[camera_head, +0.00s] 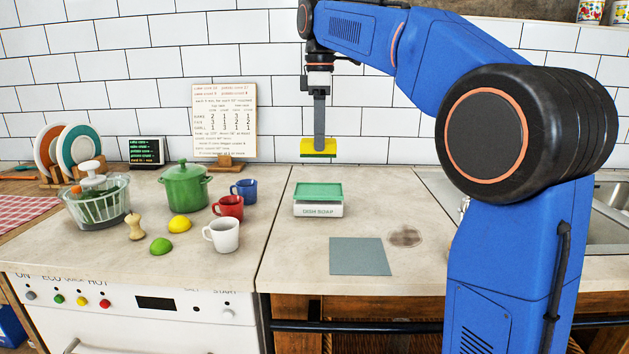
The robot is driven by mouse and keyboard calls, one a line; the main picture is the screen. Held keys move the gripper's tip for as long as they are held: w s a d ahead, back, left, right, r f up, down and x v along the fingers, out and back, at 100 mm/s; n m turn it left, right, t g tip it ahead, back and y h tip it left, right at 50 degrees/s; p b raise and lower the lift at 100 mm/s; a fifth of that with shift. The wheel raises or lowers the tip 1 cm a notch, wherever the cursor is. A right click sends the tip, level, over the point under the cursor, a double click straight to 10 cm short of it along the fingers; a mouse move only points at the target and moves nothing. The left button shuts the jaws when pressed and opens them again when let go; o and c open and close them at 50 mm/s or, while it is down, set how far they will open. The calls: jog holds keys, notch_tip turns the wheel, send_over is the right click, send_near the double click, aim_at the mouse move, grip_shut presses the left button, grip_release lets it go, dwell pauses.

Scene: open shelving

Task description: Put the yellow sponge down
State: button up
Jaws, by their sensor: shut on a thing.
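My gripper (319,137) points straight down at the upper middle of the view. It is shut on the yellow sponge (312,149), which has a thin dark green layer along its lower edge. The sponge is held level in the air, in front of the white tiles and above the counter's back. Only one side of the fingers shows. A small white stand with a green top (318,198) is on the counter below the sponge, clear of it.
A grey square mat (360,256) lies at the counter's front, beside a brown round stain (405,237). Left are a white mug (222,236), red mug (229,207), blue mug (244,190), green pot (185,187) and clear basket (98,203). A sink (612,229) is right, behind my arm.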

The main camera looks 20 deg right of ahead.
jog(key=shift+f, duration=4.7)
jog(key=shift+f, duration=0.1)
jog(key=o, duration=1)
jog(key=shift+o, duration=0.2)
notch_tip(320, 180, up, 12)
jog(key=shift+r, duration=0.1)
jog(key=shift+s, duration=0.1)
